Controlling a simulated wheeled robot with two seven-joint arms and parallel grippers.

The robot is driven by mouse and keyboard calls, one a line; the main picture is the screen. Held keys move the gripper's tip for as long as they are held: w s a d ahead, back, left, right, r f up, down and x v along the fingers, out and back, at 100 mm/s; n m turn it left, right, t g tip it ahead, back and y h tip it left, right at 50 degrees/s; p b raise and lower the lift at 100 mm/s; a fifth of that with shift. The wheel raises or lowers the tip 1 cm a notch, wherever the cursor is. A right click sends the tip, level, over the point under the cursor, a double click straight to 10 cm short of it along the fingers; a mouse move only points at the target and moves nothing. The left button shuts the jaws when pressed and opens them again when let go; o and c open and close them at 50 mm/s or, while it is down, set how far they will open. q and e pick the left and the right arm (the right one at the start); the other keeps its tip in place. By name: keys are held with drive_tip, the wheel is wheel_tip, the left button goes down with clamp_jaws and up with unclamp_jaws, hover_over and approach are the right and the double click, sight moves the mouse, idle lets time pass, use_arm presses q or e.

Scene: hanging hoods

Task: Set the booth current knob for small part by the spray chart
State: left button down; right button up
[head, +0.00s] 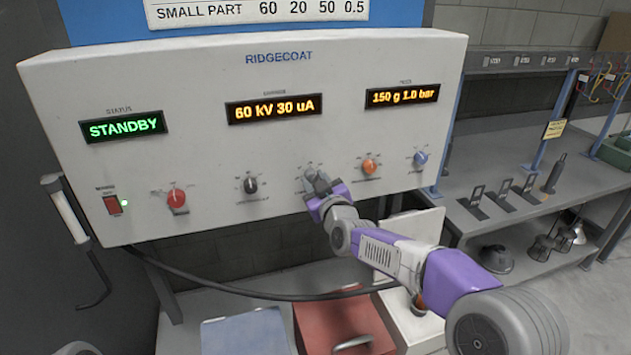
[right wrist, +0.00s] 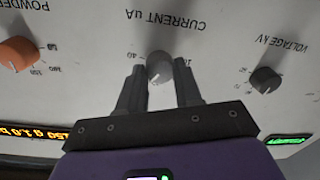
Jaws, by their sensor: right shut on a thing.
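The spray chart (head: 258,11) above the panel shows a "SMALL PART" row reading 60, 20, 50, 0.5; its headings are out of view. The booth panel's (head: 250,155) middle display (head: 274,109) reads "60 kV 30 uA". The grey current knob (right wrist: 159,68) sits under the label "CURRENT uA" in the right wrist view, which is upside down. My right gripper (head: 316,181) is shut on this knob, one finger on each side, in the right wrist view too (right wrist: 160,85). In the head view the gripper mostly hides the knob. My left gripper is out of view.
The dark voltage knob (head: 250,185) is left of my gripper, the orange powder knob (head: 369,167) and blue knob (head: 421,158) right. A red knob (head: 177,198) and red rocker switch (head: 112,205) are further left. The status display (head: 123,127) reads "STANDBY".

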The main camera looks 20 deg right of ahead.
drive_tip(key=n+p, duration=0.1)
drive_tip(key=n, duration=0.2)
drive_tip(key=shift+r+n, duration=0.1)
drive_tip(key=shift+n, duration=0.2)
drive_tip(key=shift+n+p, duration=0.5)
drive_tip(key=shift+n, duration=1.2)
drive_tip(key=o, duration=1)
drive_tip(key=shift+o, duration=0.2)
drive_tip(key=s, duration=0.7)
drive_tip(key=shift+s+d, duration=0.2)
drive_tip(key=shift+s, duration=0.1)
